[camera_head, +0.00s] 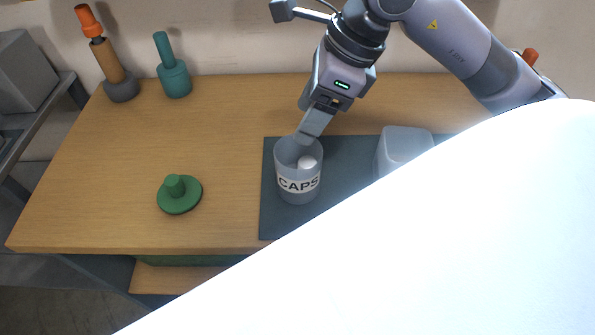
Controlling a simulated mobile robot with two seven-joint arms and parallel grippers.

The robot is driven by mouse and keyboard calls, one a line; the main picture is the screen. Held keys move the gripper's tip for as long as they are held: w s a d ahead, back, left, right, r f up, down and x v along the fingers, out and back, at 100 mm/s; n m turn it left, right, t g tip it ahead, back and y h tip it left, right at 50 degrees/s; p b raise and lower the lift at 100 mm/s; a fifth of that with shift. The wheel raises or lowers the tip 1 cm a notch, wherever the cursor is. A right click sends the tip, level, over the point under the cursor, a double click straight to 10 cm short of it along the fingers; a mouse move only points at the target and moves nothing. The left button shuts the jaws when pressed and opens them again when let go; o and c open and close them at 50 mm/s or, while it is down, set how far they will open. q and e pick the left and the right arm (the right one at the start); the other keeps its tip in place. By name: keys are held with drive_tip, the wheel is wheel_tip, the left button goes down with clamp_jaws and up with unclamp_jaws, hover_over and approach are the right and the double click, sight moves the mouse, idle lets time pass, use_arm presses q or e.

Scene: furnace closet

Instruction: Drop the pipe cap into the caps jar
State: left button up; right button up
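The caps jar (298,185), a grey cup with a white "CAPS" label, stands upright on a dark mat. A small white rounded piece (307,161) shows inside its mouth; it looks like a pipe cap, but its shape is too small to be sure. My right gripper (306,136) comes down from above with its fingertips at the jar's back rim. The fingers overlap in this view, so I cannot tell whether they are open or shut, and no object shows between them. My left gripper is not in view.
The dark mat (270,220) also bears a pale grey container (404,146) to the jar's right. A green knobbed disc (180,194) lies on the wooden table (110,180). A teal bottle-like object (173,75) and an orange-topped tool (108,55) stand behind. A large white shape hides the lower right.

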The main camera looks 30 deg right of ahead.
drive_tip(key=v, duration=0.7)
idle(0.3)
idle(0.4)
